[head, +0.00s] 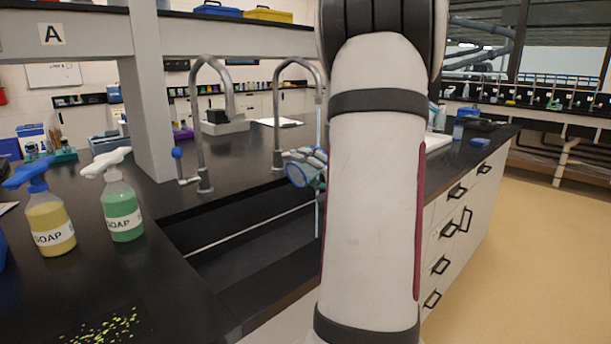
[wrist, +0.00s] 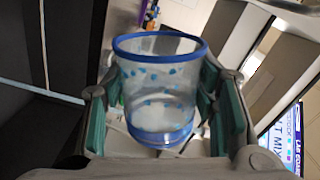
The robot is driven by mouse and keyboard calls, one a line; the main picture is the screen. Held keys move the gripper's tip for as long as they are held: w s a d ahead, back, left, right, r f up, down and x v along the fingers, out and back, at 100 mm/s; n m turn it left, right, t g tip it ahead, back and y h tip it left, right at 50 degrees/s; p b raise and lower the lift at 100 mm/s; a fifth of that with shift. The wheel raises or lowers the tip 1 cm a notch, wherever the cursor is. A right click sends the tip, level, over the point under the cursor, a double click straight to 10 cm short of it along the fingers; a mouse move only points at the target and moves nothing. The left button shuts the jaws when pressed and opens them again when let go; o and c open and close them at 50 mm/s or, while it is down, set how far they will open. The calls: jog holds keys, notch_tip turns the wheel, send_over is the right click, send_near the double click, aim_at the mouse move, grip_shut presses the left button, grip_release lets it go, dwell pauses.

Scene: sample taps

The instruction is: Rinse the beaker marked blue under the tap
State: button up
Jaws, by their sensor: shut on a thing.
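The clear beaker with a blue rim and blue base band shows in the wrist view (wrist: 160,75) and in the head view (head: 303,174). Blue specks mark its wall or inside. My gripper (wrist: 165,112) is shut on its sides with green-padded fingers. In the head view the beaker is tilted, mouth towards the camera, above the black sink (head: 250,240). The right tap (head: 298,62) arches above it. A thin pale stream (head: 318,130) drops from its spout.
A second tap (head: 203,130) with a blue-knobbed lever (head: 177,153) stands to the left. Yellow (head: 50,222) and green (head: 122,212) soap bottles stand on the left counter, near yellow-green specks (head: 103,328). A grey post (head: 150,90) rises behind. My arm hides the counter's middle right.

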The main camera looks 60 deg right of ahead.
jog(key=shift+r+n+b, duration=0.15)
jog(key=shift+n+b, duration=1.85)
jog(key=shift+b, duration=2.15)
jog(key=shift+b, duration=0.3)
